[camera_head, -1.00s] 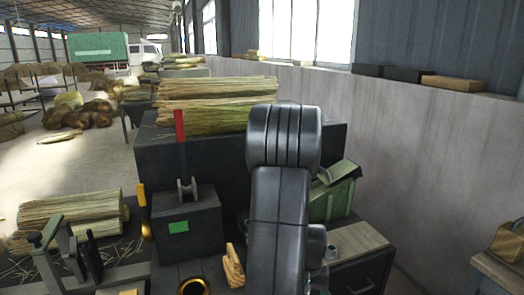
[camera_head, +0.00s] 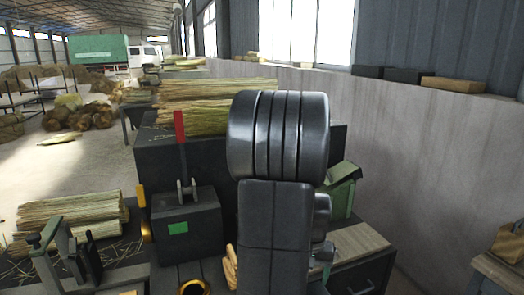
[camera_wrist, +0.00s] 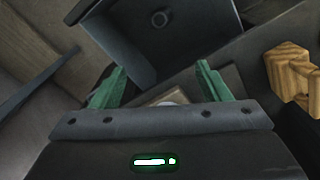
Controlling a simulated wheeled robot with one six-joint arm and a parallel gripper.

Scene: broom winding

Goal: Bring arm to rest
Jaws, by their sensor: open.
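My gripper (camera_wrist: 160,86) shows in the wrist view with its two green fingers spread apart and nothing between them. Beyond the fingers are an open dark metal box or drawer (camera_wrist: 190,50) and a light flat surface. In the head view my dark arm rises in the middle of the picture, folded in front of the workbench.
A wooden piece (camera_wrist: 290,72) lies right of the fingers. A dark machine box with a green label (camera_head: 187,228) stands left of my arm. A green bin (camera_head: 340,196) and a drawer cabinet (camera_head: 362,270) are to the right. Straw bundles (camera_head: 215,100) lie behind.

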